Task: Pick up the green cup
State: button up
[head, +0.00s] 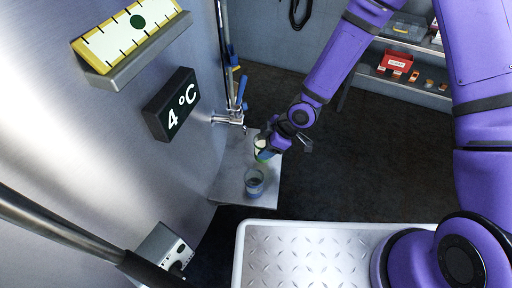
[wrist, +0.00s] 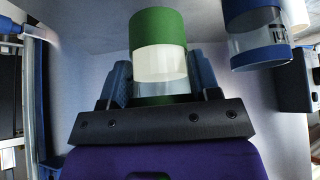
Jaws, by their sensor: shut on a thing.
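The green cup (head: 260,148) is at the metal shelf beside the tank, partly hidden by my gripper (head: 268,151) in the head view. In the wrist view the green cup (wrist: 158,30) has a green end and a pale white middle band. It sits between the two blue fingers of my gripper (wrist: 162,82), which is shut on it. I cannot tell whether the cup touches the shelf or is a little above it.
A clear cup with blue bands (head: 254,182) stands on the shelf (head: 232,178) close by; it also shows in the wrist view (wrist: 258,45). A tap (head: 229,119) with a blue handle is just behind. A 4 °C display (head: 171,104) hangs on the tank.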

jog(key=d+r, duration=0.4)
jog(key=d, duration=0.4)
jog(key=shift+w+d+r, duration=0.2)
jog(key=shift+d, duration=0.05)
dwell(0.4)
